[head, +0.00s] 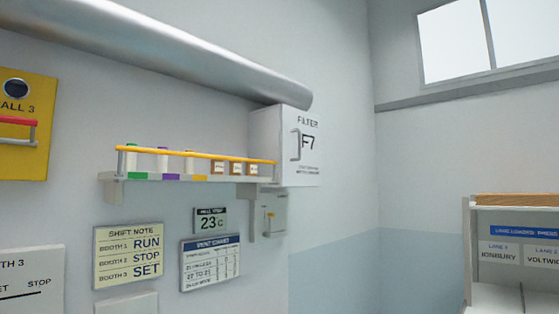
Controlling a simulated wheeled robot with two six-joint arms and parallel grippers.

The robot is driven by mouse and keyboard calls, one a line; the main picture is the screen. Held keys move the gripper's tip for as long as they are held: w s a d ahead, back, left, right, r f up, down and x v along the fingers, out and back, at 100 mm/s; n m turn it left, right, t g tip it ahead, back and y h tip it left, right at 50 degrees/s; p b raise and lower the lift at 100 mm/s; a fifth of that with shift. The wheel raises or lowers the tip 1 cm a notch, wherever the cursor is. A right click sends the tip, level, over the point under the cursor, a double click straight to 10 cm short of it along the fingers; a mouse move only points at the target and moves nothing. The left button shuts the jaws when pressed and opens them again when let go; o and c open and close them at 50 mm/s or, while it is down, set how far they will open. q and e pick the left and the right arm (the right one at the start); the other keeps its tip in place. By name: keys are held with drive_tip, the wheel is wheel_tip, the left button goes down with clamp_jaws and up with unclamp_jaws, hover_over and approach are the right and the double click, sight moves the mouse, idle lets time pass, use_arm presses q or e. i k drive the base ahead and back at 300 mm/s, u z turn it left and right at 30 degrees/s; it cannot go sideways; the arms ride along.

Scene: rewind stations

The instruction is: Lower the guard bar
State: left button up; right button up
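A yellow bar (205,156), which looks like the guard bar, runs along the front of a wall shelf (228,179). It is raised above the shelf board, in front of the upper part of the items there. A grey post holds it at the left end. Its right end reaches the white filter box (268,135). White bottles (162,160) stand behind the bar on the left, and small brown boxes (236,168) on the right. Neither of my grippers is in view.
A thick grey pipe (150,45) runs above the shelf. A small grey box with a yellow lever (270,217) hangs below right. A yellow panel with a red handle (18,121) is at left. A rack (515,205) stands at right. Signs hang below the shelf.

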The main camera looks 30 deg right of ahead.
sight(120, 148)
drive_tip(key=z, duration=0.55)
drive_tip(key=i, duration=0.85)
drive_tip(key=z, duration=0.25)
drive_tip(key=k, duration=0.85)
drive_tip(key=u, duration=0.7)
drive_tip(key=i, duration=0.5)
drive_tip(key=u, duration=0.05)
